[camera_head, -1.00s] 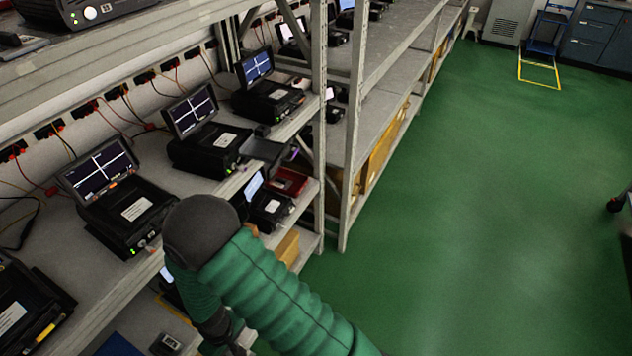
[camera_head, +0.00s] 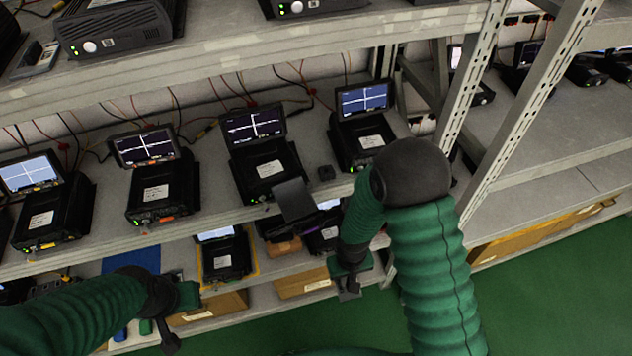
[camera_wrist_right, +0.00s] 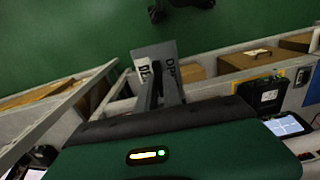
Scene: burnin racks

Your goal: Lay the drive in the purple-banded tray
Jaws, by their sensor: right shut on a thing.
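The drive (camera_wrist_right: 152,53) is a grey block with a partly hidden label, seen in the right wrist view between the fingers of my right gripper (camera_wrist_right: 158,88). The purple-banded tray (camera_head: 307,221) shows as a dark unit with a thin purple strip, partly hidden by a dark tilted panel and my right arm. My left gripper (camera_head: 170,325) is at the lower left, its fingers too dark to read.
Several black testers with lit screens, one a black unit (camera_head: 266,172), stand on the middle shelf. A yellow-edged unit (camera_head: 224,258) sits on the lower shelf, with cardboard boxes (camera_head: 305,283) below. A rack post (camera_head: 470,85) rises right of my right arm. Green floor (camera_head: 560,300) is clear.

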